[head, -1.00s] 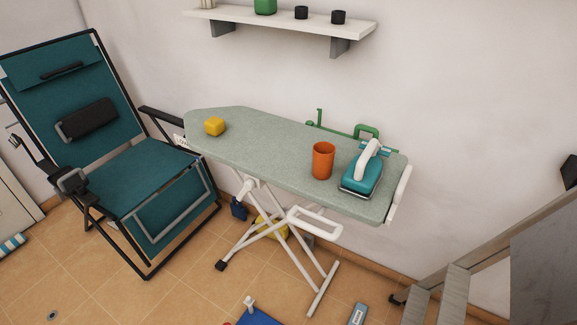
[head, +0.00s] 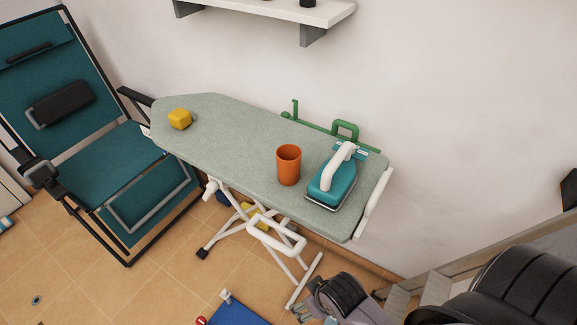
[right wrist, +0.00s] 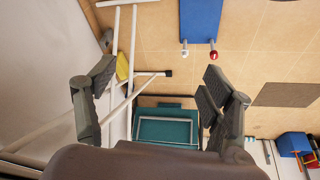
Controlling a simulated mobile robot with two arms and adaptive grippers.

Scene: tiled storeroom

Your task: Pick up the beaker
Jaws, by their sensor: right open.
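The beaker (head: 289,165) appears as an orange cup, upright on the pale green ironing board (head: 235,150), left of the teal iron. My right gripper (head: 308,314) is at the bottom of the head view, below and in front of the board, well apart from the beaker. In the right wrist view its two fingers (right wrist: 158,72) are spread wide with nothing between them. The beaker does not show in that view. My left gripper is in neither view.
A teal iron (head: 332,182) with a white handle stands close right of the beaker. A yellow block (head: 180,119) lies at the board's far left. A teal folding chair (head: 100,165) stands left. A wall shelf (head: 270,10) hangs above. A blue item (head: 240,314) lies on the floor.

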